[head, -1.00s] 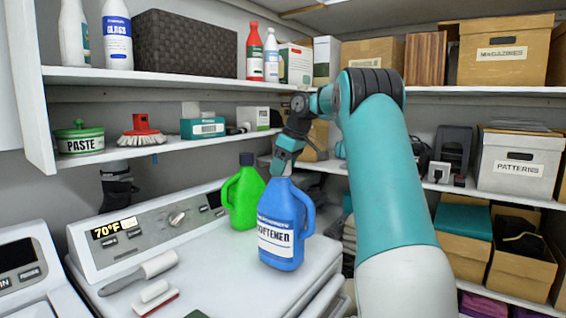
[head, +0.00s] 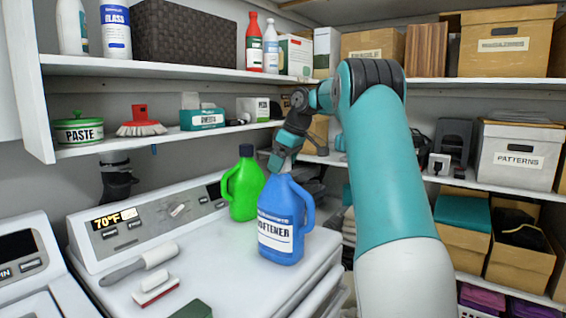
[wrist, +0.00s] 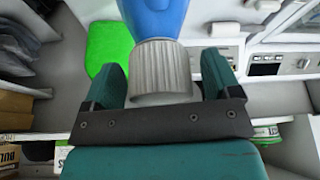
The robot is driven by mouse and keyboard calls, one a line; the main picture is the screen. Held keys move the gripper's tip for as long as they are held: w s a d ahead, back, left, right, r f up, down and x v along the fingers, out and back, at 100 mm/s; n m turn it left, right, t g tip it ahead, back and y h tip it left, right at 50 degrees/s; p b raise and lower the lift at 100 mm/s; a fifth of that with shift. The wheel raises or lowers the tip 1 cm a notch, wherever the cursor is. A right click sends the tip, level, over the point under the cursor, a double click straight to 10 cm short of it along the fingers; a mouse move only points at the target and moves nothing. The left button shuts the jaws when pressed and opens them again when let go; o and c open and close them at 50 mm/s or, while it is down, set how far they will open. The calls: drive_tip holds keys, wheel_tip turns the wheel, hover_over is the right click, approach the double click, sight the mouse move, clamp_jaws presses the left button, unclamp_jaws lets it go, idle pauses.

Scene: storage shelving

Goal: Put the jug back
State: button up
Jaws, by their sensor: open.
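A blue softener jug (head: 283,222) stands upright on top of the white washing machine (head: 215,262). A green jug (head: 243,188) with a dark cap stands just behind it to the left. My gripper (head: 281,161) is over the top of the blue jug, pointing down. In the wrist view the blue jug (wrist: 153,15) has a grey ribbed cap (wrist: 160,68) between my gripper's two teal fingers (wrist: 161,82). The fingers are open, with a gap on each side of the cap. The green jug (wrist: 108,48) also shows beside it there.
A brush (head: 140,268) and a red-and-white scrubber (head: 156,290) lie on the machine. The lower shelf (head: 170,137) holds a paste tub (head: 79,130), a red brush and small boxes. The upper shelf holds bottles and a dark basket (head: 186,38). Boxes fill the right shelves.

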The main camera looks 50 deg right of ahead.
drive_tip(key=p+v, duration=0.7)
drive_tip(key=v, duration=0.5)
drive_tip(key=shift+r, duration=0.15)
